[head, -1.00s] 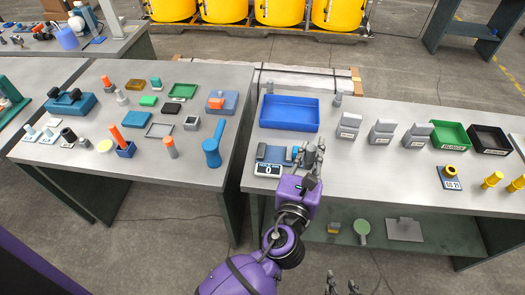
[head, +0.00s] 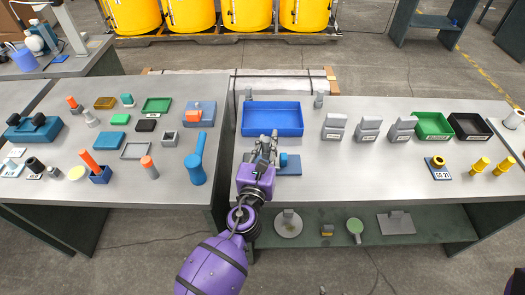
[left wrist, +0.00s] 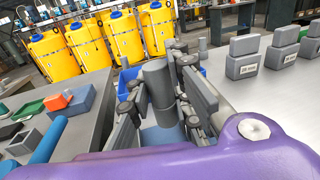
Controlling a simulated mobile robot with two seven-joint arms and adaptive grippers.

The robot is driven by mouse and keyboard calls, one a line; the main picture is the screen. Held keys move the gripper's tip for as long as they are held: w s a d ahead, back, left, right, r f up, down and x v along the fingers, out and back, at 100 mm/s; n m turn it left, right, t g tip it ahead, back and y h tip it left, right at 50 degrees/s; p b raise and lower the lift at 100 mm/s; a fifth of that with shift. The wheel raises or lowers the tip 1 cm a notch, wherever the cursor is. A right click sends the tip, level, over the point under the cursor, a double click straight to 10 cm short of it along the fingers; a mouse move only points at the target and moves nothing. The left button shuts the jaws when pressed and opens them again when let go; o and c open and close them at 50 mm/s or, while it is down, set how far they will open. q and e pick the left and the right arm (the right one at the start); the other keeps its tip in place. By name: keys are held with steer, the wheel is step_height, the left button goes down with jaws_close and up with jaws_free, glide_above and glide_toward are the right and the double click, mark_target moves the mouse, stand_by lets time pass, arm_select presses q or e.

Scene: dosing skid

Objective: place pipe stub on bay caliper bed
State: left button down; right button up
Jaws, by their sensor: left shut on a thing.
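In the left wrist view, the pipe stub (left wrist: 158,84) is a grey upright cylinder between the fingers of my left gripper (left wrist: 160,95), which is shut on it. A blue surface (left wrist: 163,138) shows below the stub; whether they touch is unclear. In the head view, my left gripper (head: 265,146) is over the bay caliper at the front left of the right bench. The caliper's blue part (head: 290,164) shows just right of the gripper; the rest of it, its bed included, is mostly hidden. Only a small tip, seemingly of my right gripper (head: 322,290), shows at the bottom edge.
A blue tray (head: 272,132) stands just behind the caliper. Several grey labelled blocks (head: 368,129), a green bin (head: 433,137) and a black bin (head: 470,138) stand farther right. The front middle of the right bench (head: 350,175) is clear. A gap separates the two benches.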

mark_target(263, 153)
arm_select(q)
steer(key=shift+w+a+f, duration=0.1)
steer(key=shift+w+f, duration=0.1)
steer(key=shift+f, duration=0.4)
steer(key=shift+w+a+f, duration=0.1)
steer(key=shift+w+f, duration=0.05)
steer(key=shift+f, duration=0.4)
steer(key=shift+w+a+f+b, duration=0.1)
steer(key=shift+w+a+b, duration=0.1)
steer(key=shift+w+b, duration=0.2)
steer(key=shift+w+a+f, duration=0.1)
steer(key=shift+w+f, duration=0.1)
steer(key=shift+f, duration=0.1)
step_height(263, 153, down, 4)
steer(key=b, duration=0.3)
steer(key=shift+w+r, duration=0.1)
steer(key=shift+r, duration=0.45)
steer(key=shift+f, duration=0.2)
steer(key=c, duration=2)
jaws_free()
steer(key=shift+f, duration=0.1)
steer(key=o, duration=0.4)
arm_select(e)
steer(key=f, duration=0.2)
steer(key=d+f, duration=0.1)
steer(key=f, duration=0.1)
steer(key=shift+s, duration=0.4)
steer(key=shift+s, duration=0.1)
